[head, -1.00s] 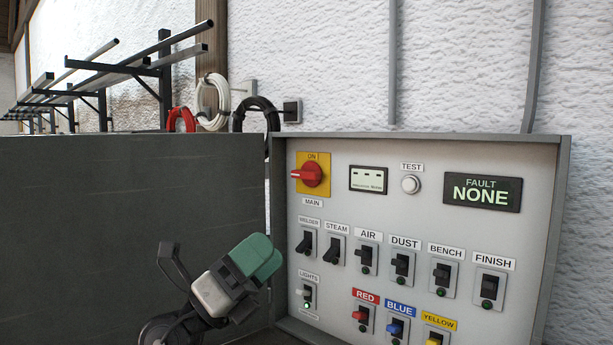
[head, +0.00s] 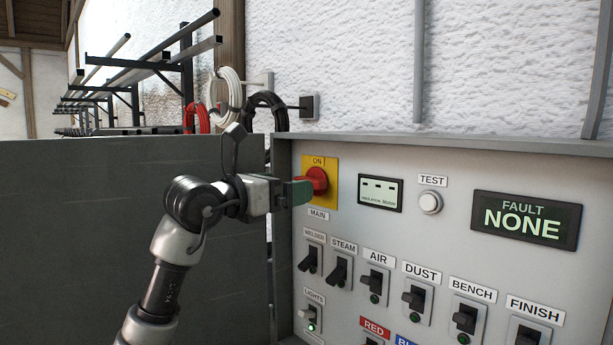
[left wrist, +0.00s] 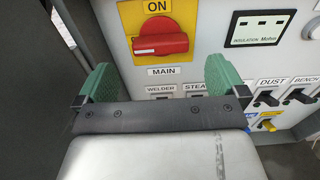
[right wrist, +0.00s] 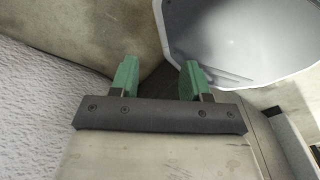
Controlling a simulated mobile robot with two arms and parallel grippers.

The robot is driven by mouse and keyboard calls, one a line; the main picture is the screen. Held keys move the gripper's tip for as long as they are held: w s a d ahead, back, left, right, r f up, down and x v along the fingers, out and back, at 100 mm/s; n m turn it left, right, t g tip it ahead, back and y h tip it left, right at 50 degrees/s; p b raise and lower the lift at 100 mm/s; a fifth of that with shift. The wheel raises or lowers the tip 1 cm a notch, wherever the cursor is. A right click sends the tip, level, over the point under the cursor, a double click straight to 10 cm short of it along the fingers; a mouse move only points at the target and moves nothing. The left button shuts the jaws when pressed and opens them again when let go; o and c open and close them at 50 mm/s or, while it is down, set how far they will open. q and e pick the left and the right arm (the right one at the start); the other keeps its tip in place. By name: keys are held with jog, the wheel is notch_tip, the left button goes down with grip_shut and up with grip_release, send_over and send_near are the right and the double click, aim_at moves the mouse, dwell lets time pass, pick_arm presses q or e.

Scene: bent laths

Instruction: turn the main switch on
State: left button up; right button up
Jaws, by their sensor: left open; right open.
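The main switch (head: 317,180) is a red rotary knob on a yellow plate marked ON, with a MAIN label under it, at the panel's upper left. In the left wrist view the red knob (left wrist: 160,45) lies roughly horizontal, ahead of the fingers and a little left of the middle between them. My left gripper (head: 300,190) is open, its green fingers just in front of the knob; in the left wrist view they (left wrist: 160,80) stand apart with nothing between them. My right gripper (right wrist: 157,80) is open and empty, seen only in its own wrist view.
The grey panel (head: 455,250) carries an insulation meter (head: 380,192), a TEST button (head: 430,202), a display reading FAULT NONE (head: 526,220) and rows of labelled toggle switches below. A dark board (head: 90,240) stands left of it. A pale, rounded grey-white object (right wrist: 240,40) is near my right gripper.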

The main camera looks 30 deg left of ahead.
pick_arm(q)
jog(key=p+x, duration=0.1)
jog(key=x, duration=0.4)
jog(key=shift+w+d+p, duration=0.15)
jog(key=shift+w+p, duration=0.15)
jog(key=shift+w, duration=0.1)
jog(key=shift+c, duration=0.8)
jog(key=c, duration=0.7)
pick_arm(e)
jog(key=shift+w+r, duration=0.9)
jog(key=shift+r, duration=0.2)
